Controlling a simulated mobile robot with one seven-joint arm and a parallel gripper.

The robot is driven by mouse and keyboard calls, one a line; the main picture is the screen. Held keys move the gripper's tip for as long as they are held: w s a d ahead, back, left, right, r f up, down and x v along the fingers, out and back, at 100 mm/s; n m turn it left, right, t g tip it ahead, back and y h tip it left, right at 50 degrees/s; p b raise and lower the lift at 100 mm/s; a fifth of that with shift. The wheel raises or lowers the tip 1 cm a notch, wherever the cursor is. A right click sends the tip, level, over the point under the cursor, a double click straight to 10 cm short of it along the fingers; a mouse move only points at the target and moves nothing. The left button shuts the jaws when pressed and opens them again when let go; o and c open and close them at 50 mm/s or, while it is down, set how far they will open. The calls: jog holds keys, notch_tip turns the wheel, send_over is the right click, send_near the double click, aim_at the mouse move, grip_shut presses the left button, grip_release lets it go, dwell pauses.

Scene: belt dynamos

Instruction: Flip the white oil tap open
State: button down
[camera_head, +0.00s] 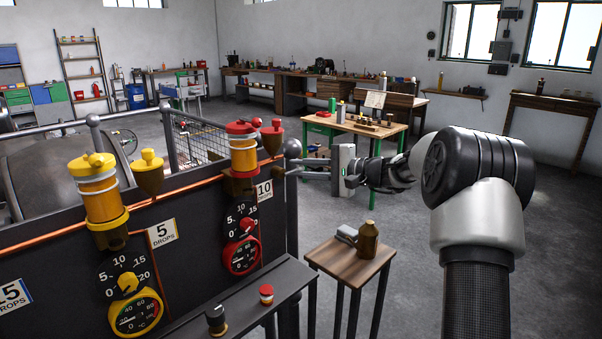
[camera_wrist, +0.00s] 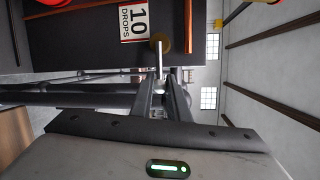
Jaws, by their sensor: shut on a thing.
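The white oil tap shows in the wrist view as a slim white lever (camera_wrist: 159,62) on a round brass-coloured body, beside the "10 DROPS" card (camera_wrist: 134,22). My gripper (camera_wrist: 160,88) is shut on the lever's free end, with its fingertips on either side of it. In the head view, my gripper (camera_head: 303,173) reaches in from the right to the right end of the dark panel, just right of the "10" card (camera_head: 264,190). The tap itself is too small and partly covered to make out clearly there.
Red oiler (camera_head: 243,152) and yellow oiler (camera_head: 97,190) stand along the dark panel, with dials below. A grey round-topped post (camera_head: 292,148) is close to my gripper. A small wooden table (camera_head: 345,262) with a brown bottle (camera_head: 367,241) stands below. Open floor lies to the right.

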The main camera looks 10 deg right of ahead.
jog(key=c, duration=1.7)
grip_release()
jog(key=p+v, duration=0.2)
jog(key=v, duration=1.5)
jog(key=shift+s+d, duration=0.15)
jog(key=shift+s, duration=0.05)
